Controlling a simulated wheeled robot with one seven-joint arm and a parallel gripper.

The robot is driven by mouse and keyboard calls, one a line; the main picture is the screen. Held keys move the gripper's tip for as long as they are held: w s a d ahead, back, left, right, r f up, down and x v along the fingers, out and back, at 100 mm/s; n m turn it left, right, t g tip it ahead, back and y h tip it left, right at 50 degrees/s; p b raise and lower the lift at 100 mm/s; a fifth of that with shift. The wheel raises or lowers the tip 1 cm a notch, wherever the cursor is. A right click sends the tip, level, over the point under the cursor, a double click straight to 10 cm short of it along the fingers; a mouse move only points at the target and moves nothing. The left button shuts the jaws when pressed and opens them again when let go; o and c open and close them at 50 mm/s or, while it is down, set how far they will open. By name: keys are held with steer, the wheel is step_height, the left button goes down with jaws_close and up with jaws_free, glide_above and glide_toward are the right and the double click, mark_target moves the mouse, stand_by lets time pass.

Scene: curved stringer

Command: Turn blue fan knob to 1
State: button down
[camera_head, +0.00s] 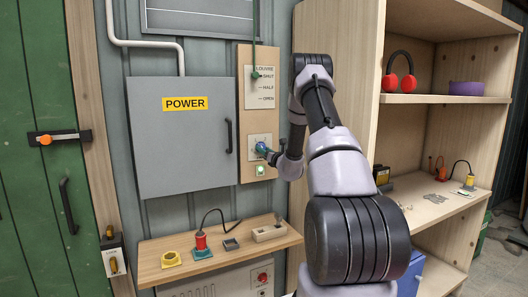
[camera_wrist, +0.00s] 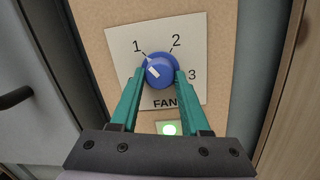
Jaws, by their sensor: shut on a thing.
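The blue fan knob (camera_wrist: 163,68) sits on a white plate (camera_wrist: 121,42) marked 1, 2, 3 and FAN. Its white pointer mark lies on the left side of its face and points up and left, roughly toward 1. My gripper (camera_wrist: 161,77) has its teal fingers on the left and right sides of the knob and is shut on it. In the head view the knob (camera_head: 261,147) shows small and partly covered by my gripper (camera_head: 266,151).
A lit green button (camera_wrist: 170,129) is just below the plate. A louvre plate with a hanging cord (camera_head: 255,75) is above. A grey POWER cabinet (camera_head: 180,145) stands left, a wooden shelf (camera_head: 340,60) right, and a small bench (camera_head: 220,250) with several items below.

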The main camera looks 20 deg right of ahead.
steer(key=shift+f, duration=0.1)
steer(key=shift+c, duration=1.9)
jaws_free()
steer(key=shift+s, duration=0.1)
steer(key=s+f, duration=0.1)
steer(key=s, duration=0.9)
steer(key=shift+s+d, duration=0.3)
steer(key=shift+d, duration=0.1)
steer(key=shift+f, duration=0.1)
